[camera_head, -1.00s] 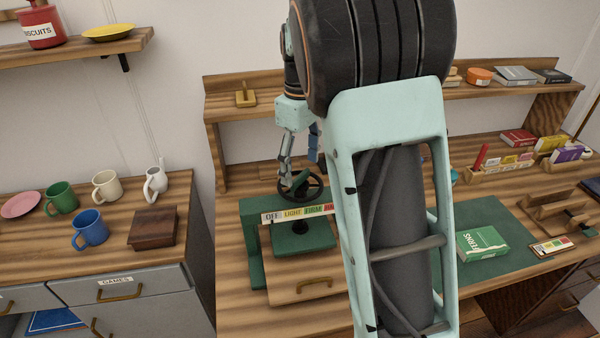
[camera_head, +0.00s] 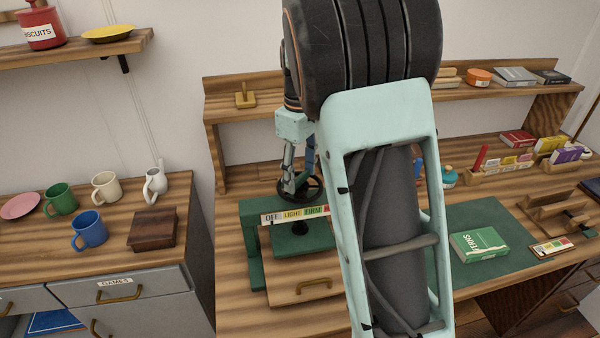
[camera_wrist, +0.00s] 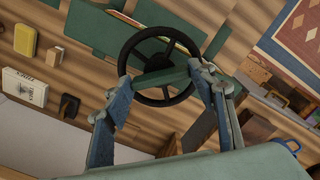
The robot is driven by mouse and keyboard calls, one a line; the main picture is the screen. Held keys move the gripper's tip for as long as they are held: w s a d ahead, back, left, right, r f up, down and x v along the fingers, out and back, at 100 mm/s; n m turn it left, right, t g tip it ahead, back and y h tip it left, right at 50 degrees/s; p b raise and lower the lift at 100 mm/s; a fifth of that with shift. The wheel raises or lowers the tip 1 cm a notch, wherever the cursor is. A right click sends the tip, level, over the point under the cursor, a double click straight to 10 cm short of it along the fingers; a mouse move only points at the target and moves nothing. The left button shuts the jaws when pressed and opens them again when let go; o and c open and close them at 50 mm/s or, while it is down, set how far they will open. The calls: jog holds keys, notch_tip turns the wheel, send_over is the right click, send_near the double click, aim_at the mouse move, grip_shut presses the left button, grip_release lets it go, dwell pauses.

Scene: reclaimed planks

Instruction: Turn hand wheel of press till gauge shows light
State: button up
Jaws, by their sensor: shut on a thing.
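The green press (camera_head: 254,240) stands on the bench, with its black hand wheel (camera_head: 316,187) on top. The wheel also shows in the wrist view (camera_wrist: 140,39). My gripper (camera_head: 289,188) is at the wheel's near left side. I cannot make out where the pointer stands.
My forearm hides the bench right of the press. A green mat (camera_head: 490,215) with a green box (camera_head: 479,244) lies to the right. Mugs and a wooden box (camera_head: 153,229) stand on the left counter. A shelf (camera_head: 225,92) runs behind the press.

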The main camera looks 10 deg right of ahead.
aim_at(300, 176)
jog(key=shift+m, duration=0.3)
jog(key=m+p, duration=0.1)
jog(key=m, duration=0.2)
jog(key=shift+r+p, duration=0.1)
jog(key=shift+p, duration=0.2)
jog(key=shift+m+p, duration=0.5)
jog(key=shift+m, duration=1.5)
jog(key=o, duration=1.2)
jog(key=shift+c, duration=0.2)
notch_tip(300, 176, up, 12)
